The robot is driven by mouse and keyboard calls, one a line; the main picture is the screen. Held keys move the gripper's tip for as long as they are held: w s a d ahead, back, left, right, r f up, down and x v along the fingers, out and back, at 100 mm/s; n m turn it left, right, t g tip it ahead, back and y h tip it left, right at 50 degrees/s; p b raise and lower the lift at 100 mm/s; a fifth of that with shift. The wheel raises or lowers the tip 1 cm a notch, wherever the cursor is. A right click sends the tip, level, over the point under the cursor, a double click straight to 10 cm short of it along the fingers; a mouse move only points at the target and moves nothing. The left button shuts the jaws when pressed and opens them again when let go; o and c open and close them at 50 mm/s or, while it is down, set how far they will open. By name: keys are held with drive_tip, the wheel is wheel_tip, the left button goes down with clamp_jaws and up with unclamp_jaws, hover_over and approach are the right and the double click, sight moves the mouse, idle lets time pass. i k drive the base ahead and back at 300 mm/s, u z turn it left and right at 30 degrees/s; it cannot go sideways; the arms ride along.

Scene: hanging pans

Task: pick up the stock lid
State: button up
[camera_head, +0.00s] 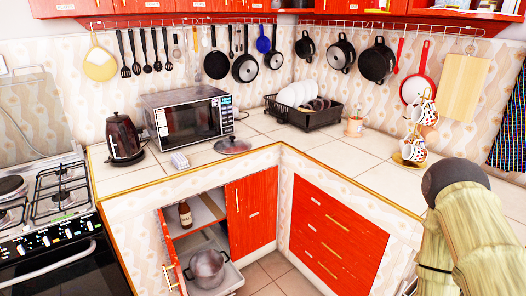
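A round glass lid with a dark knob, which looks like the stock lid (234,146), lies on the tiled counter (262,128) in front of the microwave, near the counter's inner corner. It looks flat, with its knob up. A grey metal pot (207,269) sits low in the opened cabinet below; whether it has a lid on it is not clear. Part of my arm shows at the lower right, well away from the lid. My gripper is not in view, so its state does not show.
A dark kettle (124,138), a dish rack (303,115) and stacked cups (414,150) stand farther off. Pans hang along the wall.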

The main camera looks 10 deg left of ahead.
sight(232, 145)
drive_tip(key=z, duration=0.25)
drive_tip(key=i, duration=1.75)
drive_tip(key=u, duration=0.9)
